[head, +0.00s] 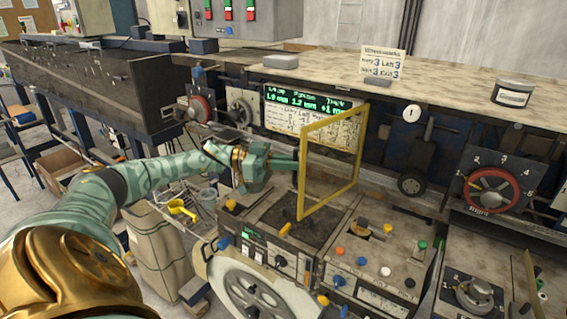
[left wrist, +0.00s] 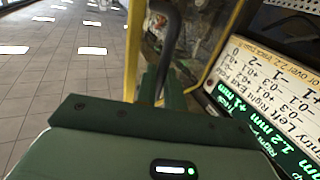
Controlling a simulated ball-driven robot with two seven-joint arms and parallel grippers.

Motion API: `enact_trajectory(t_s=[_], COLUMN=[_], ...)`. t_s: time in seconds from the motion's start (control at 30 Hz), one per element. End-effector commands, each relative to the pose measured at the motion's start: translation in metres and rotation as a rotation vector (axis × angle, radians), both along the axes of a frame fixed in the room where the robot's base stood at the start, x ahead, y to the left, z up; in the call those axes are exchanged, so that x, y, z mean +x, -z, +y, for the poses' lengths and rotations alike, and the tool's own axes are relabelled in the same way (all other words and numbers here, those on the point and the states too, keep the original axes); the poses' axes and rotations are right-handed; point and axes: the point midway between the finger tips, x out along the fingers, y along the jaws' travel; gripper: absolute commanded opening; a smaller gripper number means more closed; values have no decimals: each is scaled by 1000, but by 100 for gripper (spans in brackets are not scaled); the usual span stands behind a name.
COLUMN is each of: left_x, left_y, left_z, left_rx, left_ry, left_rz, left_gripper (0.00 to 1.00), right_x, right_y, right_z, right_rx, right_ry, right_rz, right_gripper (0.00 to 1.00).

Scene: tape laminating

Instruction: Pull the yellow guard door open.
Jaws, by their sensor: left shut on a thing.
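The yellow guard door (head: 333,121) is an open rectangular frame standing upright above the machine's dark bed (head: 285,215). Its yellow bars also show in the left wrist view (left wrist: 134,45). My left gripper (head: 290,163) is at the door's left upright in the head view. In the left wrist view its green fingers (left wrist: 165,90) are shut on the dark curved door handle (left wrist: 168,35). The grip itself is partly hidden by the gripper body. My right gripper is not in view.
A green-lettered display (head: 305,105) and paper notes stand behind the door. A control panel with coloured knobs (head: 370,250) lies to the right, and a large pale wheel (head: 250,290) is below. A yellow scoop (head: 182,208) rests on a rack below my left arm.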

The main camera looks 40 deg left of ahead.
Motion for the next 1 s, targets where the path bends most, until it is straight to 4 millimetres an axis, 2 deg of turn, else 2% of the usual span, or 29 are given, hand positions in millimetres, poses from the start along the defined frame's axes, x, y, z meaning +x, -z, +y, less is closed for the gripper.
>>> enact_trajectory(t_s=[0.37,0.4,0.47,0.73,1.0], left_x=[3,3,2,1,-4], left_y=[-3,-3,-2,0,3], left_z=[0,0,0,0,8], left_rx=[-4,-4,-2,0,3], left_ry=[-6,-5,-5,-2,-3], left_rz=[-9,-9,-8,-2,2], left_gripper=[0,16,33,33,33], right_x=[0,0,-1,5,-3], right_y=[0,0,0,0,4], right_z=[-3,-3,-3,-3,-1], right_rx=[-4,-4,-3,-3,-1], right_ry=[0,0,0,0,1], right_rz=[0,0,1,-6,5], right_gripper=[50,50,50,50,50])
